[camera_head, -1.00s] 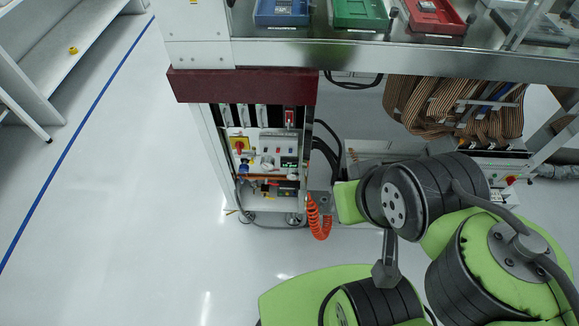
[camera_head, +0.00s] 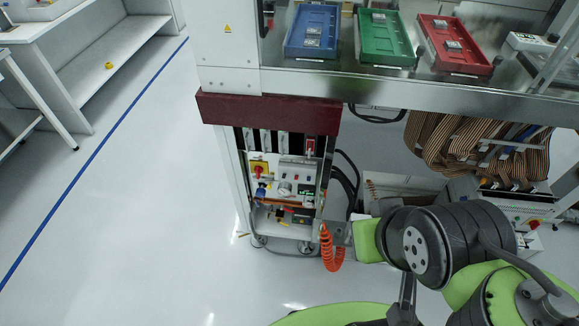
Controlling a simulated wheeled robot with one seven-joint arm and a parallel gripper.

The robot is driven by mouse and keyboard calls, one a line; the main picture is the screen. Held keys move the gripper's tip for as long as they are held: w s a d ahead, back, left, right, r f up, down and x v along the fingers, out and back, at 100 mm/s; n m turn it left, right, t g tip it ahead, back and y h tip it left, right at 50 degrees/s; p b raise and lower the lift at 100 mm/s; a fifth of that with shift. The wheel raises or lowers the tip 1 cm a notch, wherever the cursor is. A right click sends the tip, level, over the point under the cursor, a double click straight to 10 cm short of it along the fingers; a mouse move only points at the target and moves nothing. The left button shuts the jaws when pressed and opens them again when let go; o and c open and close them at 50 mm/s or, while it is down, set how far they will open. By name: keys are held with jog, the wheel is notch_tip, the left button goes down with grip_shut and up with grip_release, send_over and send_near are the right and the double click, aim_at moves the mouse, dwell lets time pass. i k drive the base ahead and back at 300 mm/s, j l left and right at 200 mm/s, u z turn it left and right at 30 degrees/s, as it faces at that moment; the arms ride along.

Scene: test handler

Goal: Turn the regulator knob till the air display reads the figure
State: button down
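The control panel (camera_head: 298,172) sits in the open lower bay of the machine, under the dark red beam. A round pale regulator knob (camera_head: 285,188) is on its front. A small dark display (camera_head: 308,192) with a greenish glow is right of the knob; its figure is too small to read. My green and black arm (camera_head: 425,245) reaches in from the lower right. A small grey part (camera_head: 338,234) beyond its green end link may be my gripper; fingers cannot be made out. It is below and right of the knob, apart from it in the picture.
A red and yellow switch (camera_head: 259,169) is left of the knob. An orange coiled hose (camera_head: 330,250) hangs right of the panel, close to my arm's end. Blue (camera_head: 312,32), green and red trays stand above. Clear floor (camera_head: 150,220) lies to the left.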

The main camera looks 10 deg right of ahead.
aim_at(261, 193)
jog(key=j+u, duration=0.15)
jog(key=u, duration=0.3)
jog(key=i+j+u, duration=0.1)
jog(key=u, duration=0.35)
jog(key=i+u, duration=0.2)
jog(key=u, duration=0.2)
jog(key=i+j+u, duration=0.1)
jog(key=u, duration=0.35)
jog(key=i+u, duration=0.15)
jog(key=u, duration=0.3)
